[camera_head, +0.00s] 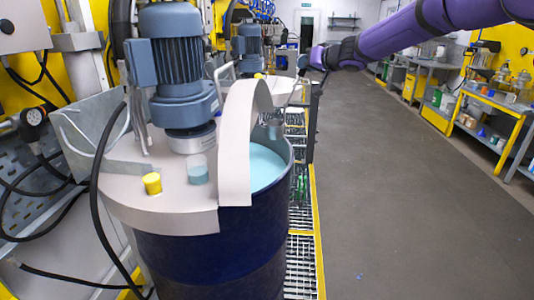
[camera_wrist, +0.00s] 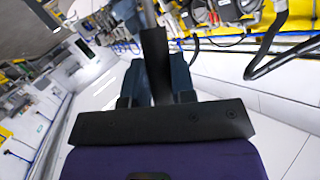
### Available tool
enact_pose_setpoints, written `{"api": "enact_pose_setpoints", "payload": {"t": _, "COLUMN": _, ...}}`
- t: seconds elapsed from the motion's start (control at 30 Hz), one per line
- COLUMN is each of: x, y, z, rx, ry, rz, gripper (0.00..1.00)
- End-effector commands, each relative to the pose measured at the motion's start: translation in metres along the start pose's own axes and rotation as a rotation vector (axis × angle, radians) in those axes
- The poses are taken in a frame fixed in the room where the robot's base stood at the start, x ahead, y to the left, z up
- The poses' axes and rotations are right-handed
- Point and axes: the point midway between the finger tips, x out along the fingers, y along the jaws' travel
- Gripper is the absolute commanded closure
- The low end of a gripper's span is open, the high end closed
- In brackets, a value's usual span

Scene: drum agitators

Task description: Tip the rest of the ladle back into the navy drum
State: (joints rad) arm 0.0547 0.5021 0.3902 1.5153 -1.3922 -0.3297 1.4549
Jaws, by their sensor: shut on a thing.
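The navy drum (camera_head: 220,255) stands in front in the head view, with pale blue liquid (camera_head: 264,168) showing in the open part of its top. My gripper (camera_head: 318,60) is above and beyond the drum, to its right. In the wrist view, the fingers of my gripper (camera_wrist: 156,85) are shut on the black grip of the ladle (camera_wrist: 155,60). The ladle's thin metal rod runs away from the fingers. In the head view, the small metal bowl of the ladle (camera_head: 275,130) appears over the far right rim of the opening. Its contents cannot be seen.
A pale lid (camera_head: 180,213) covers the drum's left part, carrying a blue-grey motor (camera_head: 174,60), a yellow cap (camera_head: 152,183) and a small cup of blue liquid (camera_head: 199,169). A curved pale guard (camera_head: 235,150) stands beside the opening. The floor (camera_head: 410,200) at right is clear.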

Motion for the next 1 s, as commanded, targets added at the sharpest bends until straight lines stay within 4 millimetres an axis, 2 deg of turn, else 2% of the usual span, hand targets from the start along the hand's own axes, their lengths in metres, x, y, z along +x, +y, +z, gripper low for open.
{"api": "enact_pose_setpoints", "payload": {"t": 0.6, "x": 0.017, "y": 0.019, "z": -0.018, "rx": 0.075, "ry": -0.054, "rz": 0.005, "gripper": 1.0}}
{"api": "enact_pose_setpoints", "payload": {"t": 1.0, "x": 0.022, "y": 0.026, "z": -0.022, "rx": 0.1, "ry": -0.079, "rz": 0.012, "gripper": 1.0}}
